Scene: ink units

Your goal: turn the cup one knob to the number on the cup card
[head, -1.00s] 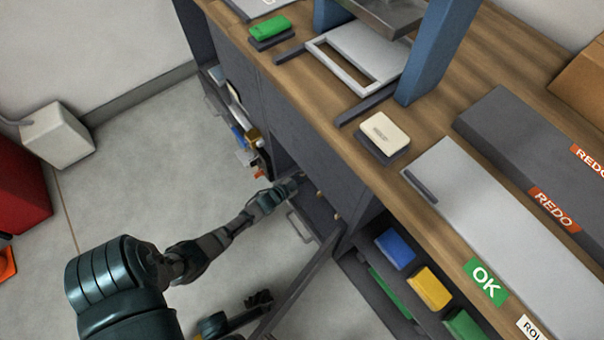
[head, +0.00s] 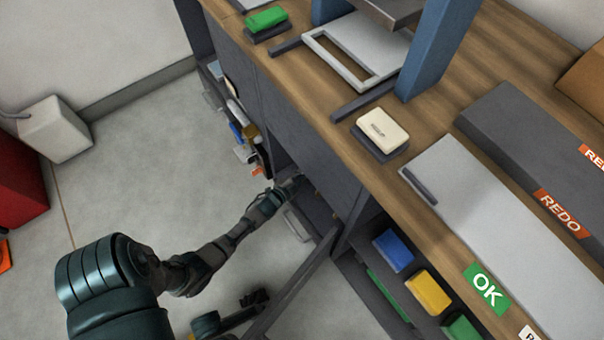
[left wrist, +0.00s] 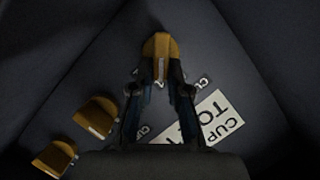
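In the left wrist view, an orange-brown knob with a pale pointer mark (left wrist: 160,62) lies between the fingertips of my left gripper (left wrist: 158,84). The fingers flank it closely; whether they press on it I cannot tell. Two similar knobs (left wrist: 97,117) and (left wrist: 54,158) stand at the lower left. In the head view my left gripper (head: 287,186) reaches into the dark cabinet opening. A dark part low in the view (head: 254,298) looks like my right gripper.
An open dark door (head: 295,285) juts out below the left arm. Shelves beside the opening hold small items (head: 240,135), and blue, yellow and green blocks (head: 428,292). The wooden bench top (head: 440,125) is above.

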